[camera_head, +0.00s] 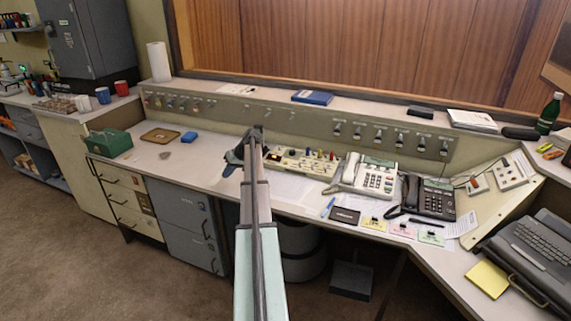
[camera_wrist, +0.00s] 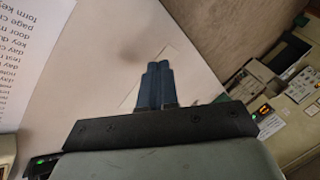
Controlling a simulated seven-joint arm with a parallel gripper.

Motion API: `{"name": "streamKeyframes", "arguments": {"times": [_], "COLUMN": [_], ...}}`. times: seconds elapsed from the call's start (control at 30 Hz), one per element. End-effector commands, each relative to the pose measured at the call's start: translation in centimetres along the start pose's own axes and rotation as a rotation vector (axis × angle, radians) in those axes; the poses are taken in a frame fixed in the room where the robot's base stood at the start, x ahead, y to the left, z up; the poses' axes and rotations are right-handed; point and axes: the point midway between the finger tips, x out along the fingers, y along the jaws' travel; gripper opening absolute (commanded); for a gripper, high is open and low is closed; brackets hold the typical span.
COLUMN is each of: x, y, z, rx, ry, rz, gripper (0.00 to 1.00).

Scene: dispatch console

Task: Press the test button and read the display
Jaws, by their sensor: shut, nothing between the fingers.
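My gripper (camera_head: 230,170) is shut and empty, above the pale desk just left of the button panel. In the wrist view its two dark blue fingers (camera_wrist: 157,66) are together and point toward the desk top. The button panel (camera_head: 290,163) has several small coloured knobs and buttons; my arm covers its left end. I cannot tell which one is the test button. No readable display shows in either view. A small green light (camera_wrist: 42,160) shows at the lower left of the wrist view, partly cut off.
A cream telephone (camera_head: 372,178) and a dark telephone (camera_head: 432,200) stand right of the panel.

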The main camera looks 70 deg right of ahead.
Motion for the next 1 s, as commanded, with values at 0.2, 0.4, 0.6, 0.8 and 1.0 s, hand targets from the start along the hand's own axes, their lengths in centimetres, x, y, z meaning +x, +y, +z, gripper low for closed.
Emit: {"name": "streamKeyframes", "arguments": {"times": [0.2,0.4,0.6,0.8,1.0], "x": [-6.6,-12.7,-18.2,-21.8,-23.1], "y": [6.3,11.6,15.9,18.5,19.4], "z": [-1.9,-2.5,-2.5,-2.2,-2.1], "rx": [0.020,0.030,0.036,0.038,0.037], "ry": [0.074,0.138,0.195,0.231,0.244], "rz": [-0.010,-0.016,-0.018,-0.018,-0.019], "gripper": [0.00,0.00,0.00,0.00,0.00]}}
